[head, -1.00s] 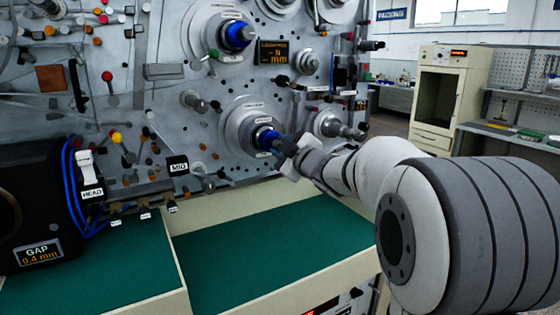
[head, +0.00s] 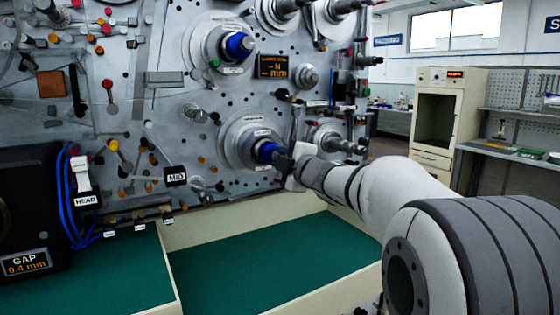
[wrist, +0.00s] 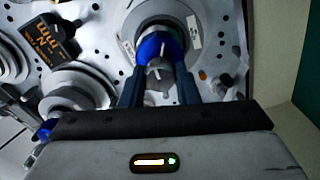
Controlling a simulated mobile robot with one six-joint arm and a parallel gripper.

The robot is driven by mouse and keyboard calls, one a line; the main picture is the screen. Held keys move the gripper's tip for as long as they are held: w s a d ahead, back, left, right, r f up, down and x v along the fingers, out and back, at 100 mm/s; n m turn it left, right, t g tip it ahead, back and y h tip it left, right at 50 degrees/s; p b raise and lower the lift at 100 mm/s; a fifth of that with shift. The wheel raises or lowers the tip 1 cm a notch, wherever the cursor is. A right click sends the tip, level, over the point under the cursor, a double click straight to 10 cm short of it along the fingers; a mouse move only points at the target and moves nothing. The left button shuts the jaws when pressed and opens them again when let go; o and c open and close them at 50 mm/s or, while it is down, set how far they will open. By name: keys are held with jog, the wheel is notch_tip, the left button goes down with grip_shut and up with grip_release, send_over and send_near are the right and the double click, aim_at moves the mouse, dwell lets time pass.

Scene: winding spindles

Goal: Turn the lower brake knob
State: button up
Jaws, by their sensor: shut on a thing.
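The lower brake knob (head: 265,151) is blue with a metal centre. It sits on the lower grey disc (head: 240,138) of the machine panel. My gripper (head: 283,160) reaches it from the right in the head view. In the wrist view the blue knob (wrist: 158,48) lies between the two dark fingers of my gripper (wrist: 160,85), which are shut on its sides. A pale line marks the knob's front. The upper blue knob (head: 239,45) is above it in the head view, with no gripper near.
A dark display box (head: 272,66) stands between the two blue knobs. Another spindle (head: 335,142) is close to the right of my gripper. A green-topped bench (head: 260,250) lies below, mostly clear. A black GAP unit (head: 30,210) is at the left.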

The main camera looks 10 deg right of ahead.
jog(key=o, duration=1)
jog(key=shift+c, duration=0.2)
jog(key=shift+s, duration=0.1)
jog(key=v, duration=0.7)
jog(key=shift+s, duration=0.3)
jog(key=shift+d, duration=0.1)
